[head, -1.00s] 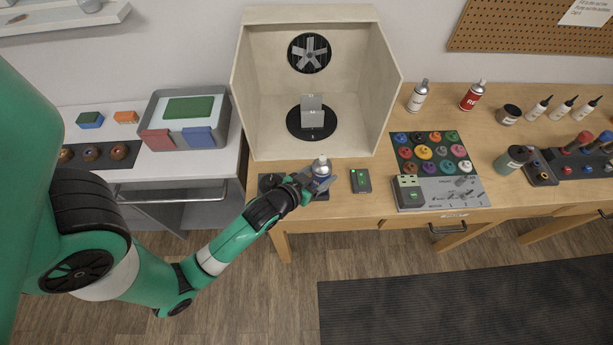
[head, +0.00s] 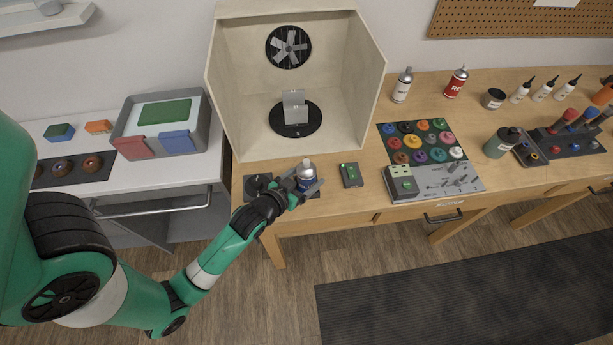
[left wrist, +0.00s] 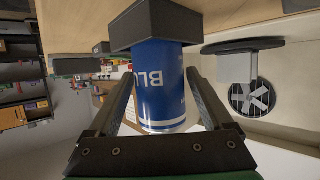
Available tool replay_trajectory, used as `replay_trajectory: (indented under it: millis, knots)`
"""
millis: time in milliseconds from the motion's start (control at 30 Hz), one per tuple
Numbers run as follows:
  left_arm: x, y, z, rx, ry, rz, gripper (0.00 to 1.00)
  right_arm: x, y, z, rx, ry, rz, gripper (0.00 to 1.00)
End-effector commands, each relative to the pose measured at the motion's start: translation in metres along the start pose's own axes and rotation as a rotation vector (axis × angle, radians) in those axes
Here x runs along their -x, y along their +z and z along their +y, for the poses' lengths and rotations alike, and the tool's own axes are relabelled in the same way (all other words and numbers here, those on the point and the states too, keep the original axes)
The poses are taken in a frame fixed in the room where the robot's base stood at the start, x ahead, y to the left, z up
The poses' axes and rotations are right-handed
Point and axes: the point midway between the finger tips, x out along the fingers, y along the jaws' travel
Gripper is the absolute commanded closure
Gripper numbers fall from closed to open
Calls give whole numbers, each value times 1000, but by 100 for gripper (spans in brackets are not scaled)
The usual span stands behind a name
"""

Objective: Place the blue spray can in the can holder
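The blue spray can (head: 306,182), with a pale top, stands upright near the front edge of the wooden bench. In the left wrist view, which is upside down, the can (left wrist: 160,85) shows blue with white lettering. Its base is in a dark square block (left wrist: 155,24), which appears to be the can holder; in the head view the gripper and can mostly hide it. My left gripper (left wrist: 160,72) has one finger on each side of the can, with thin gaps at both sides. It looks open. My right gripper is not in view.
A dark round knob or base (head: 257,183) sits left of the can, and a small box with a green light (head: 350,174) is to the right. The open wooden booth (head: 230,105) stands behind.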

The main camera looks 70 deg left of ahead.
Motion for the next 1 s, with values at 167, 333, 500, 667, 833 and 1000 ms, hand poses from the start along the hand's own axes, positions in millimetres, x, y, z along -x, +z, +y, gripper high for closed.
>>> replay_trajectory:
  millis: [167, 333, 500, 667, 833, 1000]
  knots:
    - [0, 0, 0, 0, 0, 0, 4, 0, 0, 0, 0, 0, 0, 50]
    - [1, -2, 0, 0, 0, 0, 4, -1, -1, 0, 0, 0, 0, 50]
    - [17, -2, 0, 0, 1, 0, 4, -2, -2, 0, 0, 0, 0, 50]
    - [55, -1, 0, -2, 2, -2, 4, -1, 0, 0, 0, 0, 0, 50]
    - [95, -2, 0, -1, 2, -2, 4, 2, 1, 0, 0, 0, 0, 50]
    - [117, -2, 0, 0, 2, 0, 4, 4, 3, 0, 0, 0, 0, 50]
